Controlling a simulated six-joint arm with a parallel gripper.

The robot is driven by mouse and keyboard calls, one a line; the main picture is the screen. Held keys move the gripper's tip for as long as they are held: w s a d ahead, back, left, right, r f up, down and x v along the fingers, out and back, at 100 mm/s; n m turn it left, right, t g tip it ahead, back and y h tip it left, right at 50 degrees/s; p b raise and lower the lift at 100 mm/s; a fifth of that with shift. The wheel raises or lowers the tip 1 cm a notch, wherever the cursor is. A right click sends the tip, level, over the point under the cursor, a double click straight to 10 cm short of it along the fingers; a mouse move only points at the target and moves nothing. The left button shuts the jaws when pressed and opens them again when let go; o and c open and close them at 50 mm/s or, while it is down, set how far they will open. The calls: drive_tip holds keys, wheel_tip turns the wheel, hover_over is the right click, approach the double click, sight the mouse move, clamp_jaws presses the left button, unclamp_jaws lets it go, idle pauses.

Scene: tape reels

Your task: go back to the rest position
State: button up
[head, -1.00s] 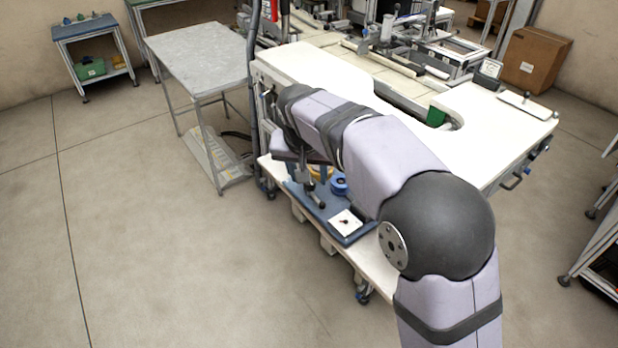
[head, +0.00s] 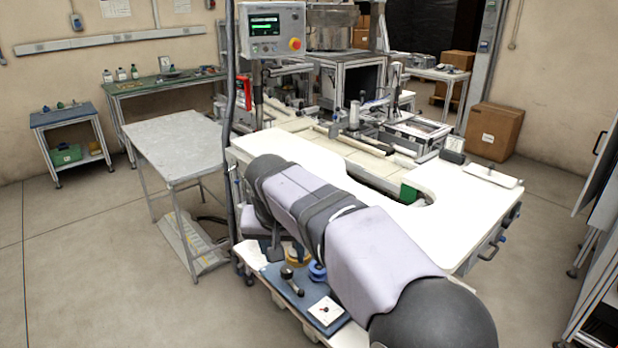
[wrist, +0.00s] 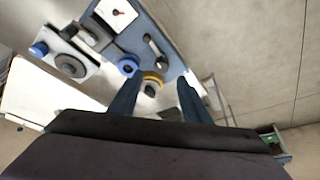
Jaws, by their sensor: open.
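My gripper (wrist: 157,95) shows in the wrist view with its two dark blue fingers apart and nothing between them. Beyond the fingertips lie a yellow reel (wrist: 153,78) and a blue reel (wrist: 127,66) on a blue-grey tray (wrist: 172,62). In the head view my arm reaches over the white machine table and hides most of the gripper. Below the arm the yellow reel (head: 297,257) and the blue reel (head: 317,271) are partly covered. They sit on the tray (head: 283,285).
A black-handled tool (head: 291,282) and a white square plate (head: 326,310) lie on the tray. The white table (head: 450,215) extends to the right. A grey metal table (head: 175,145) stands at the left. The floor (head: 100,260) at front left is clear.

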drive_tip(key=s+d+r+g+p, duration=0.1)
drive_tip(key=s+d+g+p, duration=0.1)
drive_tip(key=s+d+p, duration=0.65)
drive_tip(key=s+d+r+g+p, duration=0.1)
drive_tip(key=s+d+p, duration=0.5)
drive_tip(key=d, duration=0.5)
drive_tip(key=s+d+g+p, duration=0.1)
drive_tip(key=s+d+p, duration=0.3)
drive_tip(key=s, duration=0.5)
drive_tip(key=shift+s+d+f+p, duration=0.15)
drive_tip(key=shift+s+d+p, duration=0.1)
drive_tip(key=shift+s+p, duration=0.2)
